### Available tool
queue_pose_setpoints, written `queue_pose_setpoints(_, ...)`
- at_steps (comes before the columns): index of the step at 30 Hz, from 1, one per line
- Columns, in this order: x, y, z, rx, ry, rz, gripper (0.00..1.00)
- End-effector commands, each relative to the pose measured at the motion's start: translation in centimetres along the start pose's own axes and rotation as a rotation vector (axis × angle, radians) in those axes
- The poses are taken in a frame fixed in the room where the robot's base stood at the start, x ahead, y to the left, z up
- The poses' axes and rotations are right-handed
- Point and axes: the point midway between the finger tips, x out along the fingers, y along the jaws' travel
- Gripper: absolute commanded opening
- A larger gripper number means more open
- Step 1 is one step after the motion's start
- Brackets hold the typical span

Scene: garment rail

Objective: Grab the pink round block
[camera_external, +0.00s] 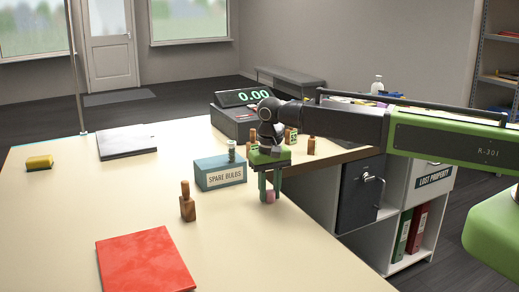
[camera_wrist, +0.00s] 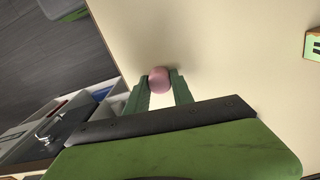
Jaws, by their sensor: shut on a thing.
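The pink round block (camera_external: 270,196) is between the fingertips of my gripper (camera_external: 270,192), low over the cream table (camera_external: 130,205) near its right edge. In the wrist view the pink round block (camera_wrist: 159,80) sits between the two green fingers of my gripper (camera_wrist: 159,84), which are shut on it. The fingers cover its sides. I cannot tell whether the block touches the table.
A blue SPARE BULBS box (camera_external: 221,176) stands just left of my gripper. A brown bottle-shaped piece (camera_external: 187,205) and a red folder (camera_external: 144,262) are nearer the front. The table's left middle is clear.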

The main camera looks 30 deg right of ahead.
Motion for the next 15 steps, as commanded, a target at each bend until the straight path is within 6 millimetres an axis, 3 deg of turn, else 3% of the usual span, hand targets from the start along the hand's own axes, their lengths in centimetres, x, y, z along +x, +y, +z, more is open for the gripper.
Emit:
queue_pose_setpoints(10,-0.2,0.0,0.0,0.000,0.000,0.000,0.00)
queue_pose_setpoints(15,-1.6,0.0,0.0,0.000,0.000,0.000,0.00)
